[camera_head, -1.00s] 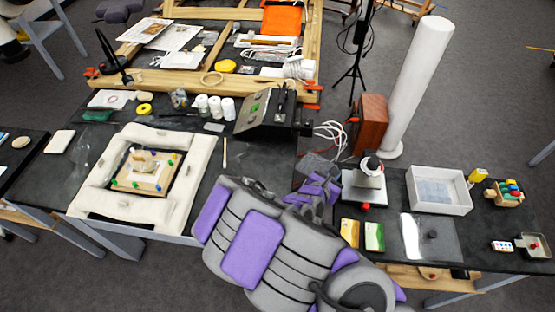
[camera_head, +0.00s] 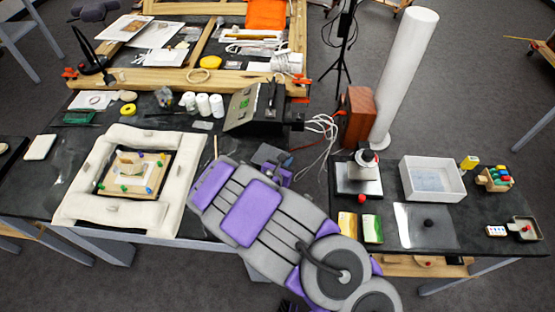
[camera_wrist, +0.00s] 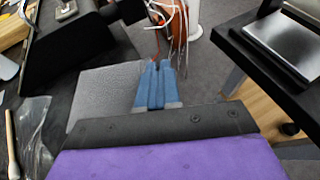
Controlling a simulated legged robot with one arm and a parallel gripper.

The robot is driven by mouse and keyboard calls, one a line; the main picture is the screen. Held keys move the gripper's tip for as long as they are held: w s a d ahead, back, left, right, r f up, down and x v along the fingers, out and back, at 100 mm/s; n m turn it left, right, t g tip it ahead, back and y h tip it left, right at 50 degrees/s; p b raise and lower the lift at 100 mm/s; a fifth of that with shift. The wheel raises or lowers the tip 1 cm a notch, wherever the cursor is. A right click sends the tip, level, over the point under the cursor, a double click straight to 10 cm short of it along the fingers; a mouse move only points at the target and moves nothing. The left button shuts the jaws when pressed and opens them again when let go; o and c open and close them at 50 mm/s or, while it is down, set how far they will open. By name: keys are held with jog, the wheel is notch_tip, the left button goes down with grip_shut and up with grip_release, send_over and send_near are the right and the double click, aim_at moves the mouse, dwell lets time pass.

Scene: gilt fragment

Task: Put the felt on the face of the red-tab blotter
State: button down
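My gripper (camera_head: 272,160) is over the gap side of the left table, right of the white padded frame. In the wrist view its blue fingers (camera_wrist: 157,88) are together at the right edge of a flat grey square sheet (camera_wrist: 105,92), which looks like the felt. The sheet appears pinched and sticks out to the left. I cannot tell for sure which thing is the red-tab blotter.
A black slanted stand (camera_head: 258,108) rises just behind my gripper. White cables (camera_head: 322,128) and a brown wooden box (camera_head: 354,115) are behind the gap between the tables. A white padded frame (camera_head: 75,205) is at left; a white tray (camera_head: 433,196) is at right.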

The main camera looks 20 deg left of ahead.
aim_at(273, 156)
jog(key=a, duration=0.1)
jog(key=w, duration=0.1)
jog(key=w+a, duration=0.1)
jog(key=shift+a+f, duration=0.25)
jog(key=shift+a, duration=0.05)
jog(key=shift+w+a, duration=0.2)
jog(key=shift+w, duration=0.05)
jog(key=shift+w+d+r, duration=0.15)
jog(key=shift+w+r, duration=0.1)
jog(key=shift+w, duration=0.15)
jog(key=f, duration=0.2)
jog(key=a+f+b, duration=0.1)
jog(key=shift+f, duration=0.4)
jog(key=shift+a+f, duration=0.2)
jog(key=shift+a, duration=0.1)
jog(key=c, duration=1.7)
grip_release()
jog(key=shift+d+r, duration=0.15)
jog(key=shift+d, duration=0.2)
jog(key=o, duration=0.3)
jog(key=shift+d, duration=0.2)
jog(key=shift+o, duration=0.3)
jog(key=shift+a, duration=0.15)
jog(key=shift+a, duration=0.1)
